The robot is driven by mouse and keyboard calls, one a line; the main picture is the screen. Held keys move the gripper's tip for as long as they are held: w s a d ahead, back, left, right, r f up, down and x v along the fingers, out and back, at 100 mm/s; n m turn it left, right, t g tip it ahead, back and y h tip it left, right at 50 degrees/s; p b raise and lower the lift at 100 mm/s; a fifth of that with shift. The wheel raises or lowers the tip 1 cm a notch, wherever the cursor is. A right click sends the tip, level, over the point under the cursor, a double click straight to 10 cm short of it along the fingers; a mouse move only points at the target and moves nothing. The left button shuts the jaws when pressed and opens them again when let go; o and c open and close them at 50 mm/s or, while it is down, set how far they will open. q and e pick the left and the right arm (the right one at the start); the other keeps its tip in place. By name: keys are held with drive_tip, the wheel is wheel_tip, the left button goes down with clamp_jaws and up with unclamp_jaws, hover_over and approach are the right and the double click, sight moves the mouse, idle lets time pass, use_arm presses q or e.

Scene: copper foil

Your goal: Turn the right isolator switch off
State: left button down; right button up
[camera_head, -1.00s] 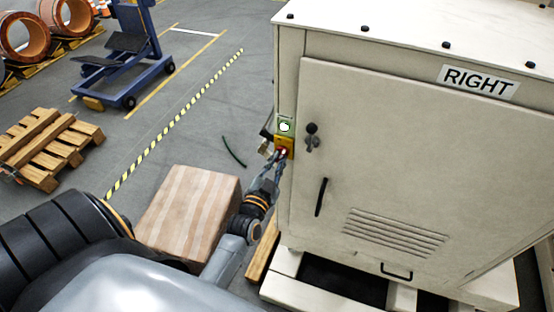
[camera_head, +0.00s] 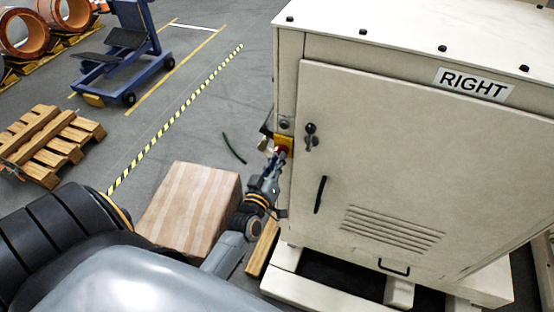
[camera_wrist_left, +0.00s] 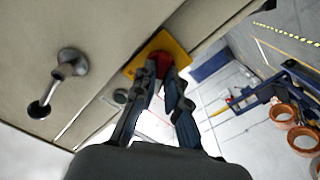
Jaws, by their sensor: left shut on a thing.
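The cabinet labelled RIGHT (camera_head: 477,84) stands on the right in the head view. Its isolator switch, a red knob on a yellow plate (camera_head: 287,142), sits on the narrow strip left of the door. In the left wrist view the red knob (camera_wrist_left: 163,58) shows at the fingertips, in front of the yellow plate (camera_wrist_left: 172,42). My left gripper (camera_head: 277,157) is shut on the knob, and its fingers (camera_wrist_left: 166,80) hide part of it. The round indicator lamp (camera_head: 285,124) above the switch is grey and unlit. My right gripper is not in view.
A door lock handle (camera_head: 311,136) and a black pull handle (camera_head: 320,196) stick out near the switch. A pallet (camera_head: 45,145) and a blue lift cart (camera_head: 128,50) stand farther left.

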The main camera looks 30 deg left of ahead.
use_arm(q)
drive_tip(key=shift+r+n, duration=0.1)
drive_tip(key=shift+n, duration=1.5)
drive_tip(key=c, duration=1.4)
unclamp_jaws()
drive_tip(key=v, duration=1.2)
